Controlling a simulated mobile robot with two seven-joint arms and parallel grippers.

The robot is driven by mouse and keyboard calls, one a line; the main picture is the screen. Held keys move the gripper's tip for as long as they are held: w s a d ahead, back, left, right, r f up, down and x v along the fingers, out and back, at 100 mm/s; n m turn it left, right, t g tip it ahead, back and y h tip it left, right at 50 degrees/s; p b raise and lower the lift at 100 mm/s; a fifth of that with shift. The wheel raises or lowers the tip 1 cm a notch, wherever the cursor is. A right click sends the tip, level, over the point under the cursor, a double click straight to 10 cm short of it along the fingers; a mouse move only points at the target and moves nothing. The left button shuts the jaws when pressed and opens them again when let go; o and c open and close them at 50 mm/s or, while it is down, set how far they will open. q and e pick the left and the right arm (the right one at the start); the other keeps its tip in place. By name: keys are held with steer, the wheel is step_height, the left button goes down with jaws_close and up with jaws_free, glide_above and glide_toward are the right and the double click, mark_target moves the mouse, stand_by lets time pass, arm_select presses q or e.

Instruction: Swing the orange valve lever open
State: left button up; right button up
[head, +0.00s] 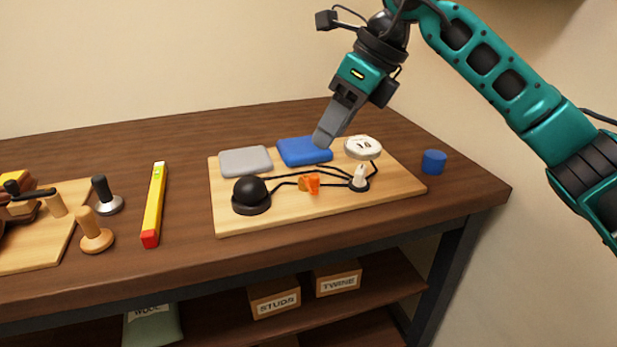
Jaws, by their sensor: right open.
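The small orange valve lever (309,184) sits on the black tubing in the middle of a light wooden board (232,220). The tubing joins a black bulb (250,190) on the left to a small white-topped fitting on a black base (359,177) on the right. A round white gauge (362,147) stands behind that fitting. My right gripper (325,138) is open and empty, pointing down above the back of the board. It is apart from the lever, above and behind it. My left gripper is not in view.
A grey pad (245,161) and a blue pad (304,151) lie at the board's back. A blue cylinder (433,162) stands to the right. The table's front strip is clear.

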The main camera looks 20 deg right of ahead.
mark_target(316, 176)
steer(key=shift+t+h, duration=0.3)
steer(key=shift+h, duration=0.4)
steer(key=x, duration=0.3)
steer(key=d+b+x, duration=0.1)
steer(key=x, duration=0.3)
steer(key=w+b+x, duration=0.1)
steer(key=x, duration=0.3)
steer(key=shift+w+d+f, duration=0.1)
steer(key=shift+d+f, duration=0.05)
steer(key=shift+d, duration=0.25)
jaws_close()
